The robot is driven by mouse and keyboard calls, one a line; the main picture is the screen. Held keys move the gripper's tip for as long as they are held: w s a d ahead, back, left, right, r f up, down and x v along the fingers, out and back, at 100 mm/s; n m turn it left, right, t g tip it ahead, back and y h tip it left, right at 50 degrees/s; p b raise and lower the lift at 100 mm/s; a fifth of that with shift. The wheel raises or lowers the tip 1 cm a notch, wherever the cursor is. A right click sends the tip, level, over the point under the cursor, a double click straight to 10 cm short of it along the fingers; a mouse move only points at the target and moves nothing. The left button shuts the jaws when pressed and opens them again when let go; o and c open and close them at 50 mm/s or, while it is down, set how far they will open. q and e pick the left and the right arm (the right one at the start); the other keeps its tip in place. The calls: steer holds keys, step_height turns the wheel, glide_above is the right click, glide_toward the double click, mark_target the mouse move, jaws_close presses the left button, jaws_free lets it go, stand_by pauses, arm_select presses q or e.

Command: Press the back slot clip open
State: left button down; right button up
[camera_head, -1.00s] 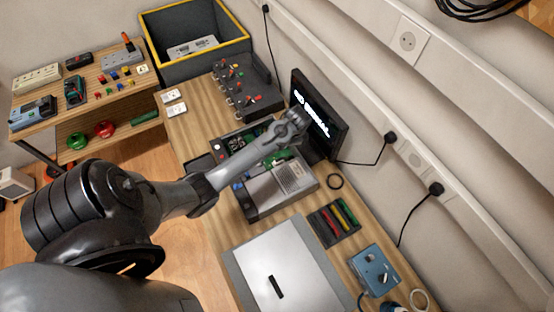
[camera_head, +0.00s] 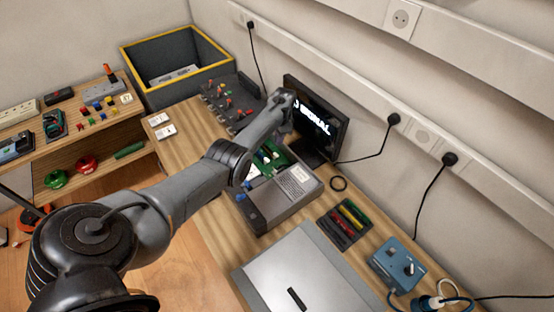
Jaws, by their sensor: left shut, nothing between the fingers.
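An open grey chassis (camera_head: 278,203) with a green circuit board (camera_head: 266,158) inside sits on the wooden bench. The slot clips are too small to tell apart, and my arm covers the chassis's far left part. My left gripper (camera_head: 284,108) is shut and empty, in front of the monitor's left edge and toward the back of the chassis. Its fingertips are hard to make out, and I cannot tell whether they touch anything. My right gripper is not in view.
A lit monitor (camera_head: 326,124) stands behind the chassis. A control box with knobs (camera_head: 234,103) and a yellow-rimmed bin (camera_head: 178,68) are farther back. A tool tray (camera_head: 344,224), a silver panel (camera_head: 302,278) and a blue device (camera_head: 398,264) lie nearer.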

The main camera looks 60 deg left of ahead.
mark_target(277, 155)
arm_select(q)
steer(key=shift+f, duration=0.15)
steer(key=f+b, duration=0.6)
steer(key=shift+s+f, duration=0.3)
stand_by(0.6)
